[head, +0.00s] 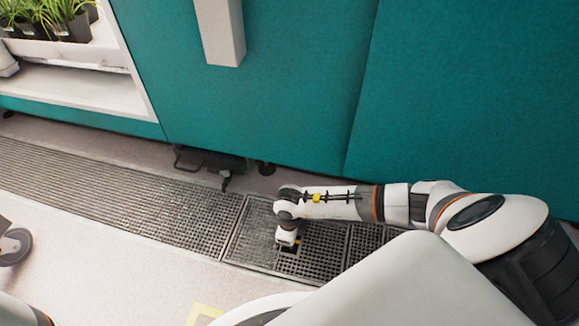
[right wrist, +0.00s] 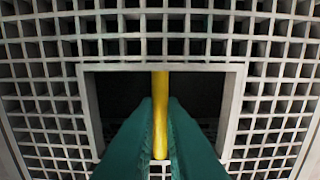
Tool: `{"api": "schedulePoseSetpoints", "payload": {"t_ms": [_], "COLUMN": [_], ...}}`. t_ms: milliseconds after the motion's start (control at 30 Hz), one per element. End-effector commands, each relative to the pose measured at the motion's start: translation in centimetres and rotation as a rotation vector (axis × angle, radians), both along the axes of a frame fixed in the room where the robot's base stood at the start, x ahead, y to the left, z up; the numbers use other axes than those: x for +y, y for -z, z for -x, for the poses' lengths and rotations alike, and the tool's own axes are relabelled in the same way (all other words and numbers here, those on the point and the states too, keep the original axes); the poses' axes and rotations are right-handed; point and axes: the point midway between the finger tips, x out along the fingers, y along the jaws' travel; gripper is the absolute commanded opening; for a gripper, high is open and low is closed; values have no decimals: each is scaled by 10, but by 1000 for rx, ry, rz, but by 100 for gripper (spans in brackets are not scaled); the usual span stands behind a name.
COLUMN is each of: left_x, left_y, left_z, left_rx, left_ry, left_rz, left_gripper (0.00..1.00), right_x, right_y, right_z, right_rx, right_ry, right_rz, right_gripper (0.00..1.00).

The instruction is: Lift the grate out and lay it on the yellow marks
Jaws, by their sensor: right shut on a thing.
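The grate (head: 325,242) is a dark grey mesh panel lying in the floor channel, level with the strips beside it. In the right wrist view its mesh (right wrist: 272,88) surrounds a rectangular opening crossed by a yellow bar (right wrist: 160,88). My right gripper (head: 289,246) points down into this opening. Its teal fingers (right wrist: 160,130) are shut on the yellow bar, one on each side. A yellow mark (head: 204,311) shows on the pale floor at the bottom edge, partly hidden by my body. My left gripper is out of view.
Teal chamber panels (head: 270,110) stand behind the channel, with a grey handle (head: 220,35) sticking out. More grating (head: 120,190) runs left. A dark fitting (head: 210,162) sits under the panels. Plants (head: 60,18) stand on a white shelf at upper left. A caster wheel (head: 14,246) is at left.

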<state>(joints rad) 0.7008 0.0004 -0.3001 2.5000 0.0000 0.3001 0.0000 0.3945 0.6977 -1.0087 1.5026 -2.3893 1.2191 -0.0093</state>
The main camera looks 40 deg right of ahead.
Motion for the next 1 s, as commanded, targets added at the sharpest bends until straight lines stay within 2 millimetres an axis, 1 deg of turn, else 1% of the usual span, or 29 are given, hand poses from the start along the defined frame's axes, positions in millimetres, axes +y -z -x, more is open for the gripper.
{"api": "schedulePoseSetpoints", "payload": {"t_ms": [33,100,800,1000], "left_x": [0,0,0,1], "left_y": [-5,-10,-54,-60], "left_z": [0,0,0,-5], "left_rx": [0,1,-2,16], "left_ry": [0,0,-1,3], "left_rz": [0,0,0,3], "left_gripper": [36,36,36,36], "right_x": [0,0,0,0], "right_y": [-6,-11,-56,-68], "right_z": [-1,-2,-2,-2], "right_rx": [-3,-3,-3,-3], "right_ry": [0,0,0,1], "right_rz": [-1,-1,-1,-1], "right_gripper": [0,0,0,0]}}
